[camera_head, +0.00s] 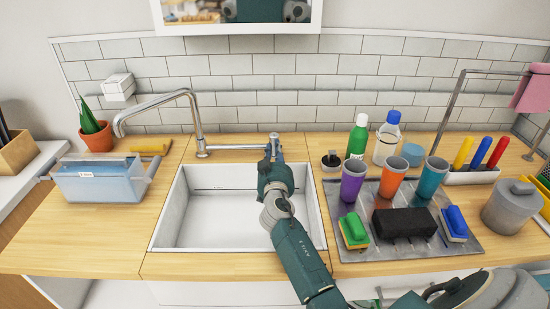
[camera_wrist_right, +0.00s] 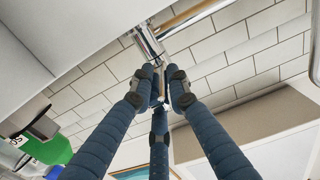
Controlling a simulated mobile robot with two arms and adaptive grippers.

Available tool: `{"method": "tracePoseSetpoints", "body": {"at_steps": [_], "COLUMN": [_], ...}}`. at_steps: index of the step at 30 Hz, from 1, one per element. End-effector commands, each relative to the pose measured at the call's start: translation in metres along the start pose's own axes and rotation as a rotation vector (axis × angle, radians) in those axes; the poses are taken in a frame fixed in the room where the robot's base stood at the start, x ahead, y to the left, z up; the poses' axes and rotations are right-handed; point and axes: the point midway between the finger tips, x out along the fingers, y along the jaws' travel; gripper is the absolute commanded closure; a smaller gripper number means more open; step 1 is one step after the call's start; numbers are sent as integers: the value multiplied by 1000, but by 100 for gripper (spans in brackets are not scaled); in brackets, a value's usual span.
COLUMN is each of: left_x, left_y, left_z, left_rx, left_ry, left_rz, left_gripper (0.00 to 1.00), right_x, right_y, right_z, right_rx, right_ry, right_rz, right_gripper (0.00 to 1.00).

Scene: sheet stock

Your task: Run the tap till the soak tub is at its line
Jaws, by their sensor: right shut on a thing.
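The chrome tap (camera_head: 202,143) stands behind the white sink (camera_head: 175,215). Its spout bends left, its tip apparently above a clear pale-blue tub (camera_head: 97,187), likely the soak tub. The tub has a white label too small to read. I cannot make out a water stream, the water level or a fill line there. My right gripper (camera_head: 272,150) is at the right end of the tap's lever (camera_head: 235,147). In the right wrist view the fingers (camera_wrist_right: 163,76) are shut on the chrome lever end (camera_wrist_right: 150,42). My left gripper is out of view.
A potted plant (camera_head: 95,131) and a yellow cloth (camera_head: 151,146) sit behind the tub. Right of the sink, a grey mat (camera_head: 372,241) holds cups, sponges and a dark block. Bottles (camera_head: 358,137) stand behind. The front left counter (camera_head: 80,240) is clear.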

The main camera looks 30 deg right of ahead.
Motion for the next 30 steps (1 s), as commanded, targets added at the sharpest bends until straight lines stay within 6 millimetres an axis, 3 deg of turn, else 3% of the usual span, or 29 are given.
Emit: {"method": "tracePoseSetpoints", "body": {"at_steps": [11, 12, 15, 25, 30], "left_x": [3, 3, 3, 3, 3], "left_y": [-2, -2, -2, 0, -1], "left_z": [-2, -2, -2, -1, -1], "left_rx": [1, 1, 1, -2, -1], "left_ry": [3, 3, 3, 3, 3], "left_rz": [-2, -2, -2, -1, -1], "left_gripper": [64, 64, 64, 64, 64], "right_x": [1, 1, 1, -4, -28], "right_y": [-1, -1, -1, -2, -2], "right_z": [-7, -7, -6, -2, -1], "right_rx": [0, 0, 0, 0, 1], "right_ry": [9, 9, 8, 2, 0], "right_rz": [13, 13, 13, 12, 11], "right_gripper": [100, 79, 64, 64, 64]}}
